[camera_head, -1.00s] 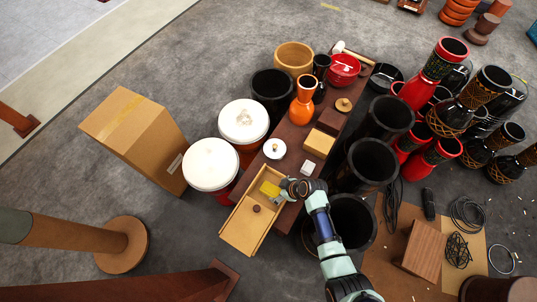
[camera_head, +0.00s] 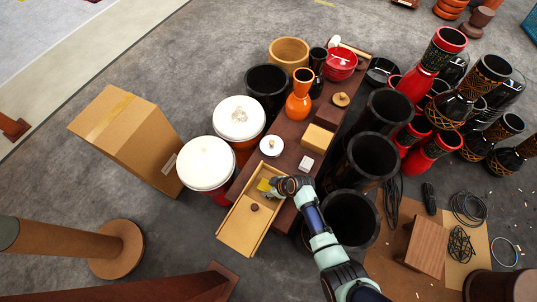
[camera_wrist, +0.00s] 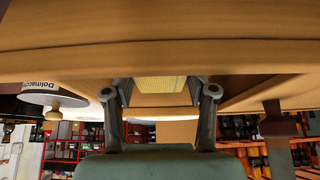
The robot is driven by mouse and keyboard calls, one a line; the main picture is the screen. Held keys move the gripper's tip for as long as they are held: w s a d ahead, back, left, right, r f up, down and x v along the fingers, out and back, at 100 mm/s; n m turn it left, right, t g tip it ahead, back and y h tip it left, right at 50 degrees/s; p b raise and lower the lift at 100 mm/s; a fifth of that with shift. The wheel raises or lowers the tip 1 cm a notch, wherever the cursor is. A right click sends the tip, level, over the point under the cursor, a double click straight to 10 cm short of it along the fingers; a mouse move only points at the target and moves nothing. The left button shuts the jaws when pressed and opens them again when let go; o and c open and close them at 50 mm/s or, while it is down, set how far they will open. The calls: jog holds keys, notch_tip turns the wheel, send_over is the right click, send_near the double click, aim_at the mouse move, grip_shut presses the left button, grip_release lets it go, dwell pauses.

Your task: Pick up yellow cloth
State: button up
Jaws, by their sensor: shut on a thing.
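The yellow cloth (camera_head: 264,185) is at the far end of the open wooden drawer (camera_head: 240,230). My gripper (camera_head: 274,188) reaches into that end of the drawer from the right. In the wrist view the cloth (camera_wrist: 160,86) shows as a woven yellow patch between the two fingers of my gripper (camera_wrist: 160,92), which are shut on it. The gripper covers part of the cloth in the head view. I cannot tell whether the cloth still touches the drawer floor.
A round dark knob (camera_head: 255,207) sits in the drawer. White-topped drums (camera_head: 205,163) stand left, tall black drums (camera_head: 352,217) right.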

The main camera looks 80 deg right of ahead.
jog(key=c, duration=0.3)
notch_tip(320, 180, up, 20)
jog(key=p, duration=0.9)
